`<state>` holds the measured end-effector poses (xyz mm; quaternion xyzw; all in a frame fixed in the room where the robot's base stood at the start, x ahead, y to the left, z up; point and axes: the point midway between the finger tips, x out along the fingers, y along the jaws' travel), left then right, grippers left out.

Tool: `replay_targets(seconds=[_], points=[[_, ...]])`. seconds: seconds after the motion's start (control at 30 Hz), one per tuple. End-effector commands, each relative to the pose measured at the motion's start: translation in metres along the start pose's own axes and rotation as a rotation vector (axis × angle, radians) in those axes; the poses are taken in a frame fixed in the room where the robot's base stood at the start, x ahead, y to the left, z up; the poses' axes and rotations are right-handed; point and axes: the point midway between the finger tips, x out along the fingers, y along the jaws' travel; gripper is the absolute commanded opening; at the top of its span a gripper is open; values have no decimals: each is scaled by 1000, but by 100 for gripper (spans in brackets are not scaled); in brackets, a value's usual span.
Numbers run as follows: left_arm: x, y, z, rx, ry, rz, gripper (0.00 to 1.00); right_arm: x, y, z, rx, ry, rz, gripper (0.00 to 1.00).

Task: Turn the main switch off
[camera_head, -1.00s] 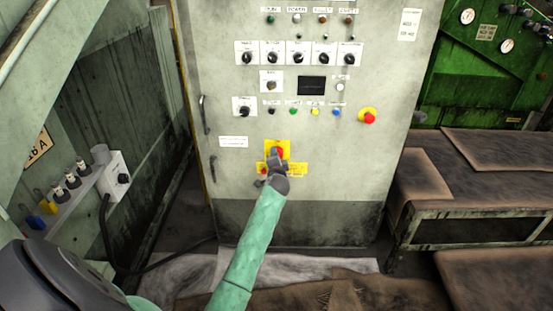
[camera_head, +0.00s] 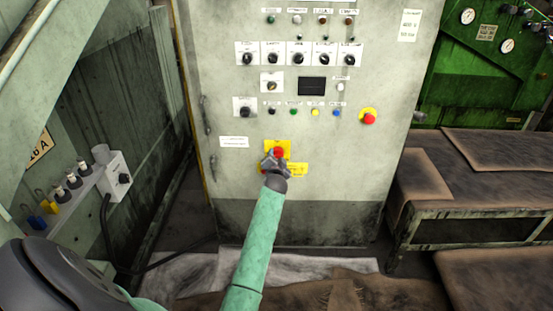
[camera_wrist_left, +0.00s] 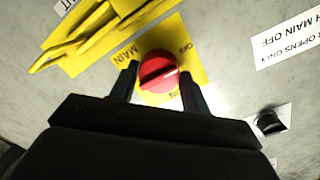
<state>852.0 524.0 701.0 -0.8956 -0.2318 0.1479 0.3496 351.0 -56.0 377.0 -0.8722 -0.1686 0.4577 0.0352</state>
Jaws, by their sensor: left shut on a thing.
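The main switch is a red rotary knob (camera_wrist_left: 159,72) on a yellow plate (camera_wrist_left: 195,62), low on the front of the grey control cabinet. In the head view the red knob (camera_head: 278,153) shows just above my left gripper (camera_head: 275,162), which hides part of the plate. In the left wrist view my left gripper (camera_wrist_left: 158,82) has one finger on each side of the knob and is shut on it. The knob's raised grip bar lies slanted across its face. My right gripper is not in view.
The cabinet (camera_head: 230,180) carries rows of knobs, lamps and a red emergency button (camera_head: 369,118) above. A yellow lockout bracket (camera_wrist_left: 85,40) sits beside the switch. A workbench (camera_head: 480,190) stands at right, and a small switch box (camera_head: 118,178) at left.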

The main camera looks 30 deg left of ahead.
Motion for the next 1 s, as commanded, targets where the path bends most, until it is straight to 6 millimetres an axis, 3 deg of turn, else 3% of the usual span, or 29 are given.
replay_targets(seconds=[0.27,0.3,0.4,0.77,1.0], points=[[0,1,1,-1,-2,1,24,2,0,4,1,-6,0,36],[0,1,1,-1,-2,2,53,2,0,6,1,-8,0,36],[0,1,1,-1,-2,1,68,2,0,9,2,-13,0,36],[-5,1,1,0,-1,1,68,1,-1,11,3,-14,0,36],[-39,1,2,-1,-1,1,68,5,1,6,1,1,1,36]])
